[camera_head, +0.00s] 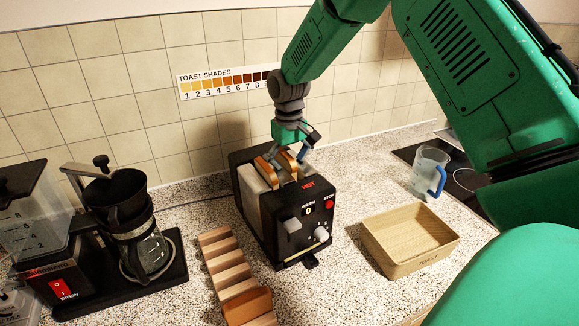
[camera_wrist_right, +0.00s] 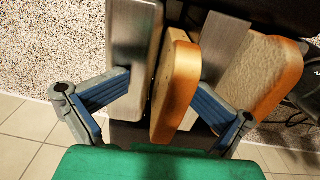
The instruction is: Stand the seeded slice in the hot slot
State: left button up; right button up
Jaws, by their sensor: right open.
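The black toaster (camera_head: 283,222) stands mid-counter, with a red HOT label on its top at the right slot. One bread slice (camera_head: 287,162) stands upright in the slot beside that label; it also shows in the wrist view (camera_wrist_right: 175,85). A second slice (camera_head: 265,170) stands to its left, with a pale mottled face in the wrist view (camera_wrist_right: 262,75). I cannot make out for certain which is seeded. My right gripper (camera_head: 298,156) is over the toaster, its open fingers on both sides of the slice by the HOT label. My left gripper is out of view.
A wooden rack (camera_head: 224,262) in front holds a brown slice (camera_head: 248,305). A wooden box (camera_head: 408,236) and a clear jug with blue handle (camera_head: 428,172) are at right. A coffee maker (camera_head: 130,225) is at left. The tiled wall is close behind.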

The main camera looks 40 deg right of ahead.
jog(key=r, duration=1)
jog(key=shift+w+a+r, duration=0.1)
jog(key=shift+w+a, duration=0.05)
jog(key=shift+a, duration=0.05)
jog(key=shift+d+r, duration=0.4)
jog(key=shift+d, duration=0.05)
jog(key=shift+a+r, duration=0.1)
jog(key=shift+a, duration=0.2)
